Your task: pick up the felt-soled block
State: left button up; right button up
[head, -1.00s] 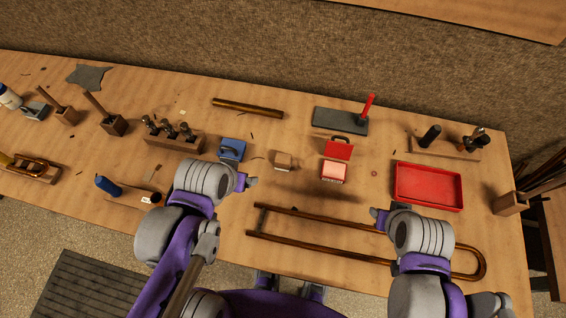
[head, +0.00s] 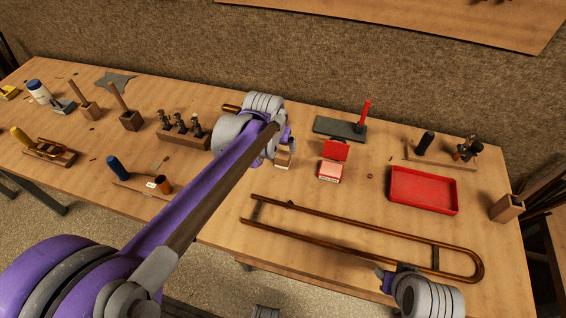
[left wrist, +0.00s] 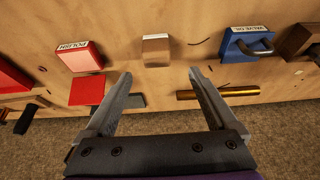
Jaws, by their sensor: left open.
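The felt-soled block, a small tan wooden block (left wrist: 156,52) with a pale edge, lies on the bench in the left wrist view. It sits beyond and roughly between the fingertips of my left gripper (left wrist: 159,78), which is open and empty. In the head view the block (head: 283,161) shows partly, just below my left wrist, which hides the rest. My left gripper's fingers are mostly hidden there. My right gripper (head: 381,274) is low at the right, over the bench's front near the brass slide; its jaw opening cannot be made out.
A red polish box (left wrist: 80,57) and a blue valve oil box (left wrist: 248,43) flank the block. A brass tube (left wrist: 218,92) lies nearby. A red tray (head: 424,190) and a long brass slide (head: 340,228) lie to the right.

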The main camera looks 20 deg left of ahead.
aim_at(283, 155)
pick_arm(q)
jog(key=x, duration=0.7)
jog(key=shift+w+d+f, duration=0.1)
jog(key=shift+d+f, duration=0.15)
jog(key=shift+f, duration=0.1)
jog(key=shift+c, duration=0.2)
jog(key=c, duration=1.4)
